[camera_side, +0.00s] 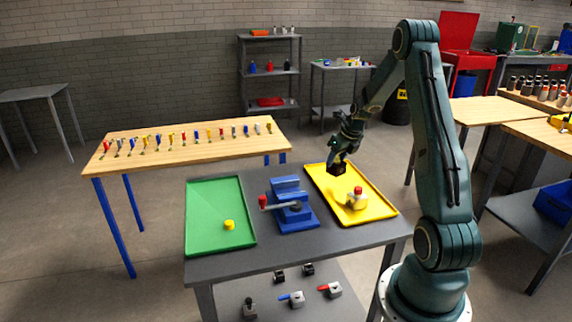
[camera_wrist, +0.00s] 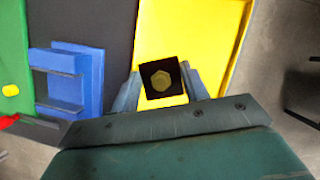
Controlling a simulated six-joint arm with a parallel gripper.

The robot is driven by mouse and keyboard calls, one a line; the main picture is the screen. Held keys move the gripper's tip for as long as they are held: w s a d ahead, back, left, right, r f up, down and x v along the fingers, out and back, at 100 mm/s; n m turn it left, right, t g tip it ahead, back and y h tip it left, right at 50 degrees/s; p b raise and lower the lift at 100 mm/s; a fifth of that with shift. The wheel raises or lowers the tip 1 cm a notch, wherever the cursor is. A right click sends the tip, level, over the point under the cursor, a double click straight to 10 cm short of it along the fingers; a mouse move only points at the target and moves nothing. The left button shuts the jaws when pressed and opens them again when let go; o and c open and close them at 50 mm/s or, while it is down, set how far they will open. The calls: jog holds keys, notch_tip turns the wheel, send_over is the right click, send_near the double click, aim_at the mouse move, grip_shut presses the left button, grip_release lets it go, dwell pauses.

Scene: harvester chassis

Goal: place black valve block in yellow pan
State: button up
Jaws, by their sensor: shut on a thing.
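The black valve block (camera_side: 337,168) is a small dark cube held in my gripper (camera_side: 340,158) over the back part of the yellow pan (camera_side: 383,212). I cannot tell whether the block touches the pan floor.
A blue vise (camera_side: 290,208) with a red-ended handle stands left of the pan. A green tray (camera_side: 205,215) with a small yellow part (camera_side: 229,225) lies further left. A wooden bench (camera_side: 190,150) with several small tools stands behind. The pan's middle has bare floor.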

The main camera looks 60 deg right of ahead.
aim_at(339, 163)
jog(key=shift+f, duration=0.3)
jog(key=shift+f, duration=0.1)
jog(key=shift+f, duration=2.05)
jog(key=shift+f, duration=0.1)
jog(key=o, duration=1.2)
jog(key=shift+v, duration=0.85)
jog(key=v, duration=1)
jog(key=shift+s+r, duration=0.15)
jog(key=shift+r, duration=0.05)
